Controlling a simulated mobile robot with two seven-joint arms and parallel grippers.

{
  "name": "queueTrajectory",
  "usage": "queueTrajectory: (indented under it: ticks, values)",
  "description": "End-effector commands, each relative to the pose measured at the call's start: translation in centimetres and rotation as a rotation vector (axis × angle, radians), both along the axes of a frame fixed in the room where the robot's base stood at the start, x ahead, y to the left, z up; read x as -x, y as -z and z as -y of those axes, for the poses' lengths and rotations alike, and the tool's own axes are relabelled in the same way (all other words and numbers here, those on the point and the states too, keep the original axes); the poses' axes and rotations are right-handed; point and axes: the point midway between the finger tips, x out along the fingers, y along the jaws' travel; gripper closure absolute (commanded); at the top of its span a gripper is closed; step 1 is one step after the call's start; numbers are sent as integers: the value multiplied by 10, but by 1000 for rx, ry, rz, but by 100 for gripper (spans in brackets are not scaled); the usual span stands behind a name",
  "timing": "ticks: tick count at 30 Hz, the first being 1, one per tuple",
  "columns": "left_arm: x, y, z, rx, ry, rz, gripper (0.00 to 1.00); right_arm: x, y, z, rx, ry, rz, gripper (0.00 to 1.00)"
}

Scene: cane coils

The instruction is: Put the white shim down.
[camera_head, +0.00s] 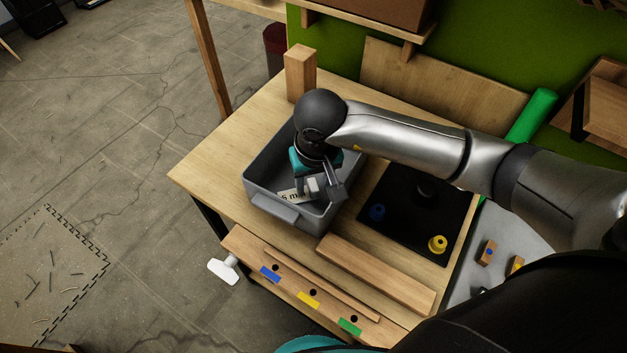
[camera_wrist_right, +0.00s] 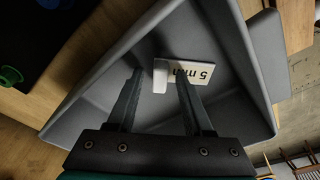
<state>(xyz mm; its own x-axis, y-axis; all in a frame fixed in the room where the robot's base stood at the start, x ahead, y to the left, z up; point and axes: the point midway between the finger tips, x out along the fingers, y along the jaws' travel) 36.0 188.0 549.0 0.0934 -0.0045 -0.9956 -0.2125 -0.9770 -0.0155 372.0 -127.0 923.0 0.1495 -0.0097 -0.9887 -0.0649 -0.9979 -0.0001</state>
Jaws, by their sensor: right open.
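The white shim, marked "5 mm", is inside the grey bin (camera_head: 262,171). In the head view the shim (camera_head: 290,196) shows beside my right gripper's fingers. In the right wrist view the shim (camera_wrist_right: 198,73) appears to lie on the floor of the bin, with its raised white tab between the fingertips. My right gripper (camera_head: 322,188) reaches down into the bin. In the wrist view its jaws (camera_wrist_right: 160,76) are open, with a finger on either side of the tab and visible gaps. My left gripper is not in view.
The bin's walls surround my right gripper. A wooden post (camera_head: 299,73) stands behind it. A black mat (camera_head: 400,222) with a blue piece and a yellow knob (camera_head: 437,244) lies to its right. A wooden bar (camera_head: 375,272) lies in front.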

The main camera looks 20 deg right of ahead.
Motion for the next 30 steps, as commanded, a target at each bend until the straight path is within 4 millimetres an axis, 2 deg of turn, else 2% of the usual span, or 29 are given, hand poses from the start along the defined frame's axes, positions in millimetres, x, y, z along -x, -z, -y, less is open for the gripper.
queueTrajectory:
  ticks: [5, 8, 15, 21, 25, 30]
  values:
    - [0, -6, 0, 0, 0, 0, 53, 0, -5, 0, 0, 0, -1, 49]
    - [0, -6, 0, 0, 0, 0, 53, 1, -22, 0, 1, -2, 5, 49]
    - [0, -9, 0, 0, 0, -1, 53, 9, -76, -1, 0, -2, 6, 49]
    - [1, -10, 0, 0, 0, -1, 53, 15, -109, -1, 0, 0, 3, 49]
    - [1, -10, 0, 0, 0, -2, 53, 17, -119, -1, 0, -1, 1, 49]
    - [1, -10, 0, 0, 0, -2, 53, 18, -122, -1, 0, 0, 0, 49]
